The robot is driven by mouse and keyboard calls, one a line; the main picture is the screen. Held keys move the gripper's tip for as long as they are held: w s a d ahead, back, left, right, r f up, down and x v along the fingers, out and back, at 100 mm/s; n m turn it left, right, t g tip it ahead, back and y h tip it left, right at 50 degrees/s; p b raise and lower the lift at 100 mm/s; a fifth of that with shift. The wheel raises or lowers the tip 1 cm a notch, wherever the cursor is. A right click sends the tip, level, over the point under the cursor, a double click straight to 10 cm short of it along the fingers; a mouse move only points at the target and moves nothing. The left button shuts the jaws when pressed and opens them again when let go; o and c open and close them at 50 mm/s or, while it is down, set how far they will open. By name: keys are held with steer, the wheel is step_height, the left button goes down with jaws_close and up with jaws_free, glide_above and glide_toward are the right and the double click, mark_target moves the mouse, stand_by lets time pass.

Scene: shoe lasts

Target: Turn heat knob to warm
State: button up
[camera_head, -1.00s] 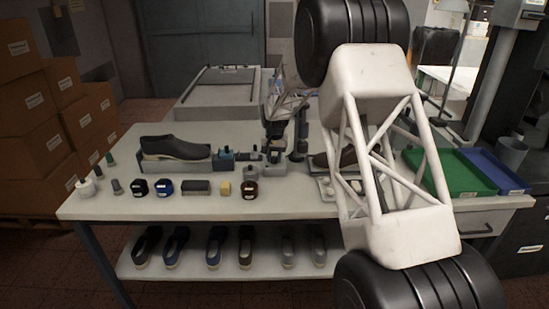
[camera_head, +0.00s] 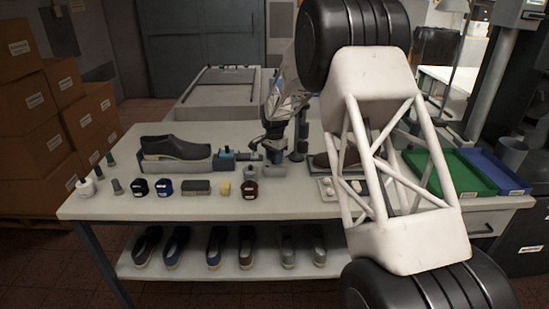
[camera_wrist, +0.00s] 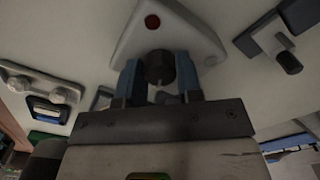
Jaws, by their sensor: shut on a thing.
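In the wrist view, a dark round heat knob (camera_wrist: 160,68) sits on a pale, rounded, wedge-shaped housing with a red spot above it. My gripper (camera_wrist: 159,62) has its two blue fingers on either side of the knob and is shut on it. A light mark shows on the knob's lower part; no warm marking can be read. In the head view, my dark gripper (camera_head: 273,150) is low over the table behind the row of small jars. The knob and its housing cannot be made out there.
A dark shoe (camera_head: 175,147) on a grey block stands left on the table (camera_head: 120,209). Jars and a brush line the front. Green (camera_head: 450,172) and blue (camera_head: 492,170) trays lie right. In the wrist view, a grey fitting with a dark peg (camera_wrist: 288,62) is close right.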

steer(key=o, duration=0.9)
steer(key=shift+o, duration=0.2)
steer(key=shift+r, duration=0.1)
steer(key=shift+r, duration=3.8)
